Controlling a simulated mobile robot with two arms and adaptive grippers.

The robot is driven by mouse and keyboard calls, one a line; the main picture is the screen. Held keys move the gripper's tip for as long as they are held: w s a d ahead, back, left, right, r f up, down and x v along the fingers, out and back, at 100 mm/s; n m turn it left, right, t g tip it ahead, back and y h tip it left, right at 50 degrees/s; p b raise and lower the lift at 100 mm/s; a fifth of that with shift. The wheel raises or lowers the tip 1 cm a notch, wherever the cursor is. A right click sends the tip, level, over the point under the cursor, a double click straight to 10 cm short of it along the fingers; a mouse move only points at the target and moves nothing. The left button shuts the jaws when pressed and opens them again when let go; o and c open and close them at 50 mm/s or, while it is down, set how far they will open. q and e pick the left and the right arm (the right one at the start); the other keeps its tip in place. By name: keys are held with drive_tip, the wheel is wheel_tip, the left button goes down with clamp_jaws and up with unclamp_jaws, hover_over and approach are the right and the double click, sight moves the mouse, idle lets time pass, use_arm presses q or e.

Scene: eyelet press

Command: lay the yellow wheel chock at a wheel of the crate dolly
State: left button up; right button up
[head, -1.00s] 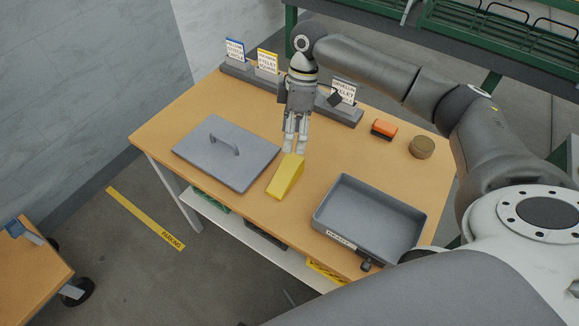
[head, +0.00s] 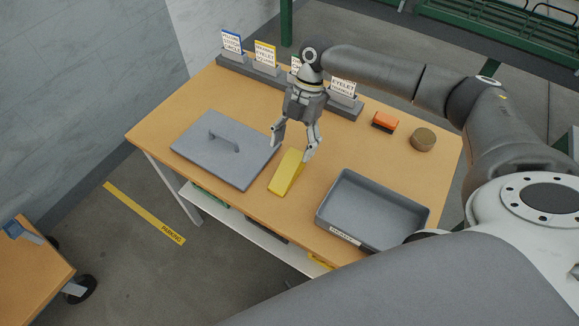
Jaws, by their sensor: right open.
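The yellow wheel chock (head: 287,172) is a wedge lying on the wooden table, between a grey lid and a grey tray. My right gripper (head: 293,148) is open, pointing down at the chock's far end. Its fingers are spread, one to the left of the chock and one near its right side; I cannot tell whether they touch it. A wooden-topped piece (head: 30,275) with a black caster wheel (head: 78,291) stands at the lower left. My left gripper is not in view.
The table (head: 150,130) holds the grey lid with a handle (head: 215,160), the grey tray (head: 365,215), an orange block (head: 384,122), a round brown tin (head: 423,139) and a card rack (head: 235,70). A yellow strip (head: 145,212) marks the floor left of the table.

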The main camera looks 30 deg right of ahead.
sight(289, 164)
drive_tip(key=x, duration=0.3)
drive_tip(key=p+x, duration=0.1)
drive_tip(key=x, duration=0.2)
drive_tip(key=shift+w+d+f, duration=0.15)
drive_tip(key=shift+f, duration=0.15)
drive_tip(key=shift+c, duration=0.4)
drive_tip(key=c, duration=1.2)
drive_tip(key=shift+c, duration=0.5)
drive_tip(key=shift+r, duration=0.15)
